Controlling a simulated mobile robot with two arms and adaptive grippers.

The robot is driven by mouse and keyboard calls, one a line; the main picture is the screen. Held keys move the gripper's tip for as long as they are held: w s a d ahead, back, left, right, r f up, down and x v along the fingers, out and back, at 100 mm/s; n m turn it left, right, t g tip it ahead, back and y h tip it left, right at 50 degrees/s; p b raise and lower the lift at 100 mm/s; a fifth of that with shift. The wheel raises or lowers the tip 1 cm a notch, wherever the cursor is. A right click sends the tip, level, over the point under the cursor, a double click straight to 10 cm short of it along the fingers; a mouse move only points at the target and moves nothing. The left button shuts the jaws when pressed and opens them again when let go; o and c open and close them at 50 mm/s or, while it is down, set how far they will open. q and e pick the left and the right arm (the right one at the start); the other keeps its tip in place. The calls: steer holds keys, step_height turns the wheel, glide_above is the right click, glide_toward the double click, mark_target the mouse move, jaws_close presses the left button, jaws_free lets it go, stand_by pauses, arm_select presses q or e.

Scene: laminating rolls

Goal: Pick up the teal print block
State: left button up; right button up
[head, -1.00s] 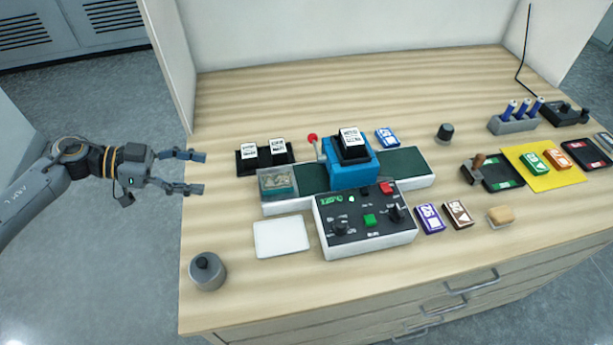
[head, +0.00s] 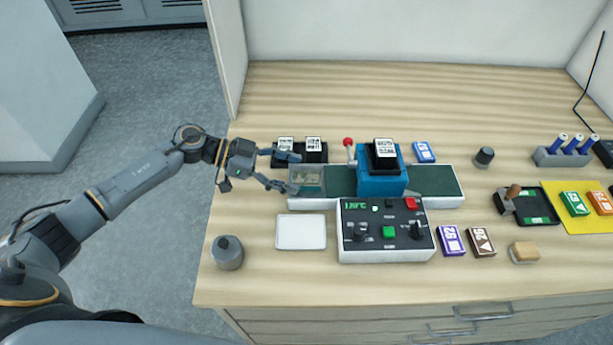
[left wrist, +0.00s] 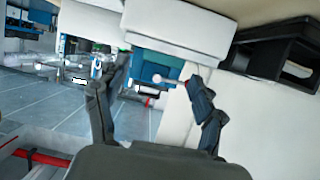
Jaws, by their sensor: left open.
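The block is not clear in that view. My right gripper is not in view.
The blue press (head: 381,181) with a red-knobbed lever stands on the belt. A black holder (head: 300,153) with white-labelled blocks lies just beyond the fingers. The back of the table is clear.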

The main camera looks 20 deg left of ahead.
mark_target(310, 178)
arm_select(q)
steer(key=shift+p+x, duration=0.4)
steer(key=shift+x, duration=1.5)
steer(key=shift+s, duration=0.1)
steer(key=c, duration=1.2)
